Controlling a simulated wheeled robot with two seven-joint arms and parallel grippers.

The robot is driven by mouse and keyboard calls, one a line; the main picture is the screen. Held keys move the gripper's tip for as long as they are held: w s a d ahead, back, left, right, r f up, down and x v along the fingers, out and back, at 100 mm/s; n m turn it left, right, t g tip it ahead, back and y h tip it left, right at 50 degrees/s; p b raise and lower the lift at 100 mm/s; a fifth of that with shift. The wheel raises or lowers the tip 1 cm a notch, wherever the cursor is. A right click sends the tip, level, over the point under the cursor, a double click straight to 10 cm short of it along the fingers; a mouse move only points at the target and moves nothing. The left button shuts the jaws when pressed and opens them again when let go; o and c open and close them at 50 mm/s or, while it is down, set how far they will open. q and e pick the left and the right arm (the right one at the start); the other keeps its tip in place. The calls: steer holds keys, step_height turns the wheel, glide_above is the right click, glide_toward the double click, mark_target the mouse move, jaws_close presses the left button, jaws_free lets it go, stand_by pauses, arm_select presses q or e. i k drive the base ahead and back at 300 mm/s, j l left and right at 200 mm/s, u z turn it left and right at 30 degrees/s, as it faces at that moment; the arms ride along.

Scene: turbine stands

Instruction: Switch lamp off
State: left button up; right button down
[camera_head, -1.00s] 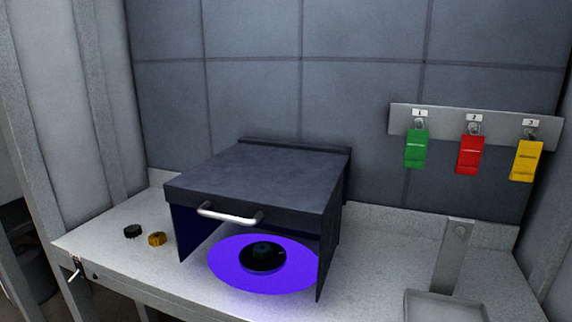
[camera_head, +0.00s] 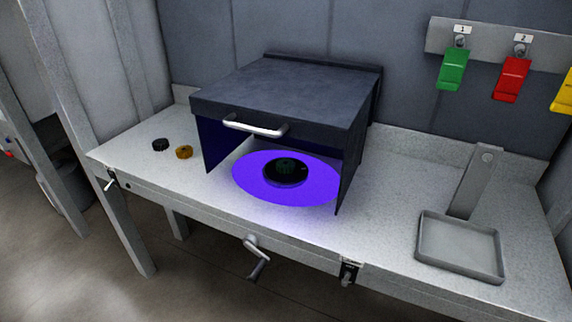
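A dark box-shaped hood (camera_head: 290,95) with a light handle (camera_head: 255,127) on its front stands on the grey bench. Under it a round plate (camera_head: 250,188) glows violet, with a dark round part (camera_head: 286,170) at its centre. The lamp's light is on. A small toggle lever (camera_head: 112,182) sits on the bench's front edge at the left. Another switch-like fitting (camera_head: 348,272) is on the front edge right of centre. I cannot tell which of these works the lamp. Neither of my grippers is in view.
A crank handle (camera_head: 254,258) hangs at the bench front. A black cap (camera_head: 160,145) and a brown cap (camera_head: 184,152) lie left of the hood. A grey tray (camera_head: 458,262) is at the right. Green (camera_head: 453,70), red (camera_head: 511,79) and yellow (camera_head: 563,92) tags hang on the wall.

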mark_target(348, 274)
steer(key=k+l+u, duration=0.1)
steer(key=l, duration=0.3)
steer(key=k+l+u, duration=0.1)
steer(key=k+l, duration=0.15)
steer(key=k+l+u, duration=0.15)
steer(key=l, duration=0.35)
steer(key=i+j, duration=0.15)
steer(key=i, duration=0.35)
steer(key=i+l+z, duration=0.1)
steer(key=l+z, duration=0.25)
steer(key=j, duration=0.1)
